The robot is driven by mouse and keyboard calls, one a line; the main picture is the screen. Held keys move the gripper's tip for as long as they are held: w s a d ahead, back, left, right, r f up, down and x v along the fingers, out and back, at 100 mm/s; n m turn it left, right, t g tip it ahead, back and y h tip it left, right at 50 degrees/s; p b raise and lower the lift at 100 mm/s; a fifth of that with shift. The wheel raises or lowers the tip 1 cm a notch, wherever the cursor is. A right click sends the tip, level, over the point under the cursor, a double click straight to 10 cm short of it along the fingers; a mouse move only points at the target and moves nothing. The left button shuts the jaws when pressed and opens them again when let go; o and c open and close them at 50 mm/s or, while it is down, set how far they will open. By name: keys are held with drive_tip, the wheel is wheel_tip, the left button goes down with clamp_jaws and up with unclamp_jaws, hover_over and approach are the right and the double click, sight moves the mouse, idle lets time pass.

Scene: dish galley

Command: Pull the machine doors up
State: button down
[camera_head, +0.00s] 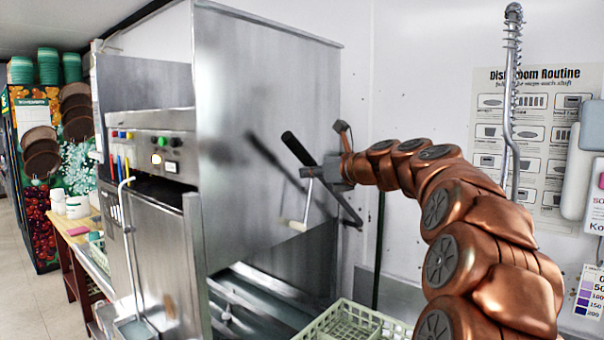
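The stainless steel dish machine (265,90) stands in the middle, its large flat side panel facing me. Its lower edge slopes above a metal trough. A control panel (150,152) with coloured buttons is on its left face, above a steel front panel (165,250). A dark lever with a black grip (297,148) slants down to the right beside the side panel. My gripper (322,173), grey at the end of my copper arm, is at the lever's middle. Whether its fingers close around the lever is too small to tell. A thin rod with a pale end hangs below it.
A pale green dish rack (350,322) sits at the bottom, near my arm. A spring-wrapped spray pipe (512,100) rises by the right wall, before a poster (535,135). A wooden counter (72,232) and a patterned cabinet (45,150) are at left. Open floor shows far left.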

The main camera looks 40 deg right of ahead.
drive_tip(key=v, duration=0.4)
drive_tip(key=shift+s, duration=0.3)
idle(0.7)
drive_tip(key=s+a+f+n+g+y, duration=0.1)
drive_tip(key=s+a+f+n+g, duration=0.2)
drive_tip(key=a+f+n, duration=0.45)
drive_tip(key=s+a+f+n+g+y+b, duration=0.15)
drive_tip(key=a+f+n+g, duration=0.25)
drive_tip(key=a+f, duration=0.65)
drive_tip(key=s+a+f+n+g+y+p, duration=0.1)
drive_tip(key=s+a+f+n+g, duration=0.35)
drive_tip(key=a, duration=0.75)
drive_tip(key=s+a+f+n+g+h, duration=0.2)
drive_tip(key=s+a+f+n, duration=0.3)
drive_tip(key=s+f+n, duration=0.45)
drive_tip(key=s+d+f+n+g+h, duration=0.2)
drive_tip(key=s+f+n, duration=0.2)
drive_tip(key=s, duration=0.3)
drive_tip(key=s+d+f+n+g+h+b, duration=0.1)
drive_tip(key=s+f+n+g, duration=0.1)
drive_tip(key=s+f+n, duration=0.3)
drive_tip(key=s, duration=0.3)
drive_tip(key=shift+s+d+h, duration=0.2)
drive_tip(key=shift+d+h, duration=0.15)
drive_tip(key=shift+d, duration=0.05)
